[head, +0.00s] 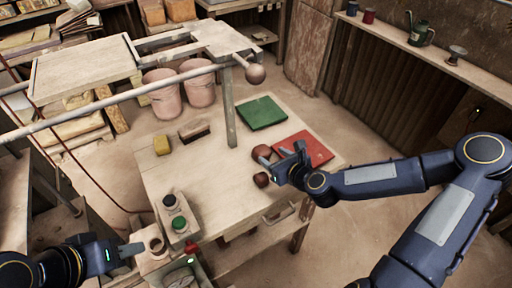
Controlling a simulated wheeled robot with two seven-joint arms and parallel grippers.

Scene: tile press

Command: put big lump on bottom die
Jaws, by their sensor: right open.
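Two round brown lumps sit on the worktable by my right gripper (285,155). The far lump (261,152) looks slightly bigger than the near lump (262,180). My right gripper is open, with its fingers close beside the far lump; I cannot tell whether they touch it. My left gripper (133,250) is at the lower left, beside a pale block with a round brown top (156,246); its finger gap is unclear. I cannot make out the bottom die with certainty.
A green square (262,112) and a red square (304,148) lie on the worktable (185,165). A long bar with a ball end (255,74) crosses above.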

